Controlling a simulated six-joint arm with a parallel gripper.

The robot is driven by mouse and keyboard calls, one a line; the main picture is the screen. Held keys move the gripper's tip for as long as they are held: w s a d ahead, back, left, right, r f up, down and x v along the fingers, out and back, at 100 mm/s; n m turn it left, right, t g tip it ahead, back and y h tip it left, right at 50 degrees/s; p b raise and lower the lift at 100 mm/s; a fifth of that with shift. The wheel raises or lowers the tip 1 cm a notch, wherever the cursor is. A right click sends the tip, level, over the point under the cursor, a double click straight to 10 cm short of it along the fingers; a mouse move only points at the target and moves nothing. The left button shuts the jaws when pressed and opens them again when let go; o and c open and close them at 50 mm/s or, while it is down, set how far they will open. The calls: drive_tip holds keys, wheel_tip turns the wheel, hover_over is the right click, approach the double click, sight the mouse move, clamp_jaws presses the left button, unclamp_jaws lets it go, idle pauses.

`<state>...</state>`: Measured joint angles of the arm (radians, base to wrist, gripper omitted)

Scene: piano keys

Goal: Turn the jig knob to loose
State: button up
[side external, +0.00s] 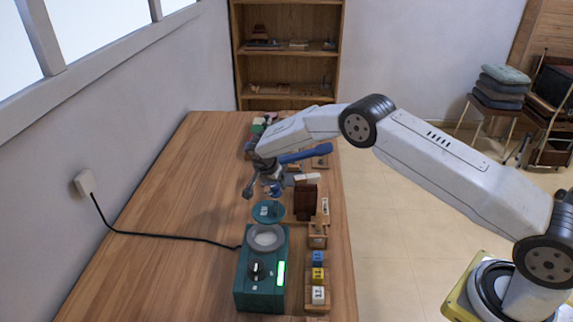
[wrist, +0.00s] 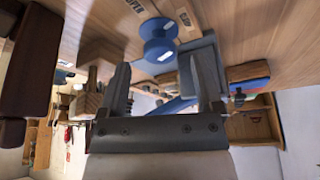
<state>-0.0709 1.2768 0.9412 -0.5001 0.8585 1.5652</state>
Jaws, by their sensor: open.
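My gripper (side external: 261,186) is open above the far half of the bench, its fingers pointing down. In the wrist view my gripper (wrist: 163,82) shows its two grey fingers apart, with nothing clearly held between them. A blue spool-shaped knob (wrist: 158,42) stands on the wood beyond the fingertips, near small printed labels. I cannot tell if it is the jig knob, and no loose marking is readable. A grey-blue block (wrist: 203,48) shows by the right finger. The jig is mostly hidden behind my gripper in the side view.
A teal box (side external: 262,290) with a dark dial (side external: 257,269), a green light and a round grey bowl (side external: 266,237) stands at the near end. Several numbered blocks (side external: 318,274) line the right edge. A dark brown block (side external: 305,202) stands close by. The bench's left side is clear except for a black cord.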

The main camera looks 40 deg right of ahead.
drive_tip(key=shift+x, duration=1)
clamp_jaws()
drive_tip(key=shift+n, duration=0.7)
unclamp_jaws()
drive_tip(key=shift+r, duration=0.1)
drive_tip(key=v, duration=0.7)
drive_tip(key=shift+s+r, duration=0.25)
drive_tip(key=shift+r, duration=0.05)
